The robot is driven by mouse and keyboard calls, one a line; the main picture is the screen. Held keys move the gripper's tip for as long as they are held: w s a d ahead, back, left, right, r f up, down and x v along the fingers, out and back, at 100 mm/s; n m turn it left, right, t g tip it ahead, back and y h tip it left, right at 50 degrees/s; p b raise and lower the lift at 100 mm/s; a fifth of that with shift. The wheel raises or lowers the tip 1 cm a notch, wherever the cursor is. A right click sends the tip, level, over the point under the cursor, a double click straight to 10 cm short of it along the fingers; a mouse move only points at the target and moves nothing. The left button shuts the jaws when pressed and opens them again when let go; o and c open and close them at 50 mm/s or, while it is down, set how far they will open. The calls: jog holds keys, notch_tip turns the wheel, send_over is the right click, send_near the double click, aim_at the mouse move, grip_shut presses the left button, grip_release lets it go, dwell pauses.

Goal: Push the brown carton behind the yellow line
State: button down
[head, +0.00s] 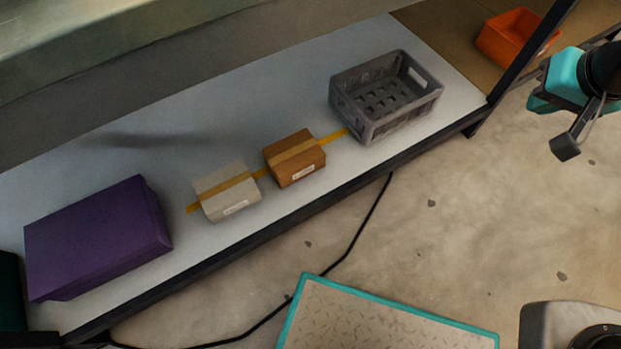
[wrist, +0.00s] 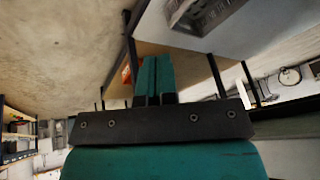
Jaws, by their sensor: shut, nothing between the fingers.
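The brown carton (head: 294,159) stands upright on the pale bench top, with a tan tape band and a small white label on its front. The yellow line (head: 333,137) shows on both sides of it; the carton hides the stretch between, so I cannot tell exactly how its base lies on the line. My gripper (head: 541,98) is in the air at the far right, beyond the bench's front edge and well apart from the carton. In the wrist view its teal fingers (wrist: 153,77) are together and empty. The carton is not in the wrist view.
A whitish carton (head: 227,193) stands left of the brown one, also over the line. A grey crate (head: 400,119) is at the right, a purple box (head: 95,240) at the left. An orange bin (head: 510,38) sits beyond the bench's right end. Bench space behind the cartons is clear.

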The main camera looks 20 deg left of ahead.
jog(key=w+a+f+m+t+y, duration=0.1)
jog(key=w+a+f+t+y, duration=0.2)
jog(key=a+f, duration=0.7)
jog(key=w+a+f+m+t+y, duration=0.15)
jog(key=w+a+f, duration=0.35)
jog(key=a+f, duration=0.5)
jog(key=s+a+f+m+y, duration=0.2)
jog(key=s+a+f+y, duration=0.3)
jog(key=s+a+f, duration=0.45)
jog(key=s+d+f+m+t+y+b, duration=0.1)
jog(key=s+f+m+t+y+b, duration=0.1)
jog(key=s+f+b, duration=0.8)
jog(key=shift+s+d+m+t+y, duration=0.15)
jog(key=shift+s+m+t+y, duration=0.3)
jog(key=shift+m, duration=0.3)
jog(key=b, duration=0.2)
jog(key=shift+b, duration=0.35)
